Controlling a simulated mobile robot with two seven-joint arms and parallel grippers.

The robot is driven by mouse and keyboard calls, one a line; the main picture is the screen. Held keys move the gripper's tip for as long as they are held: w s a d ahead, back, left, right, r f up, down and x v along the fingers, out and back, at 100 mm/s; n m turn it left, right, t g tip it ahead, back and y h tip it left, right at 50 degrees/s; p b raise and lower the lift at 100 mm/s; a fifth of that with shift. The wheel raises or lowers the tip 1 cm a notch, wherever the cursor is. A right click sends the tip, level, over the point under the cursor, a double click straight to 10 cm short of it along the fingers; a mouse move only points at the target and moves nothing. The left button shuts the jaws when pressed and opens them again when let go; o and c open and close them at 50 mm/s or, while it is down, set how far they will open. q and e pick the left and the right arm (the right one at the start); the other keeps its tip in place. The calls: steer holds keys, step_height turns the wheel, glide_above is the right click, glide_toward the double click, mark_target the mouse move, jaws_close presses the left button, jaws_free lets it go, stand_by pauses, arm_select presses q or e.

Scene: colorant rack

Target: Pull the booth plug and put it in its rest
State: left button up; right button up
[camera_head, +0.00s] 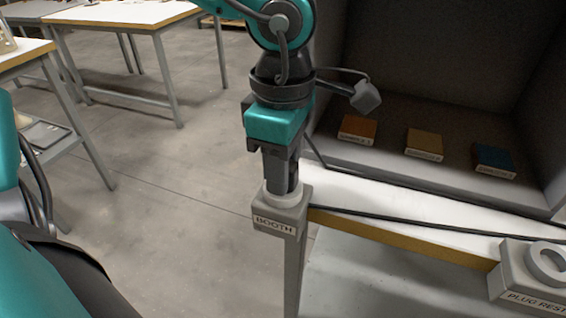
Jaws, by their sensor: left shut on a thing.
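The booth socket (278,222), a grey block labelled BOOTH, stands on a post at the front left corner of the white bench. My left gripper (281,182) points straight down onto it and is shut on the plug, which the fingers mostly hide. A pale round collar shows around the fingertips at the block's top. I cannot tell whether the plug is fully seated. The plug rest (525,278), a grey block labelled PLUG REST with an open ring on top, stands at the lower right. Its ring is empty. My right gripper is not in view.
A black cable (420,218) runs along the white bench (360,195) between the booth socket and the plug rest. Inside the dark booth lie an orange block (358,128), a yellow block (424,143) and a blue block (493,157). Worktables (120,14) stand at the back left.

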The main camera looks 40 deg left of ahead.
arm_select(q)
steer(key=shift+c, duration=0.8)
steer(key=shift+r, duration=0.15)
steer(key=shift+r, duration=0.6)
steer(key=shift+r+p, duration=0.9)
steer(key=shift+r, duration=0.55)
steer(key=shift+r, duration=0.15)
steer(key=shift+r+p, duration=1.15)
steer(key=shift+r, duration=0.75)
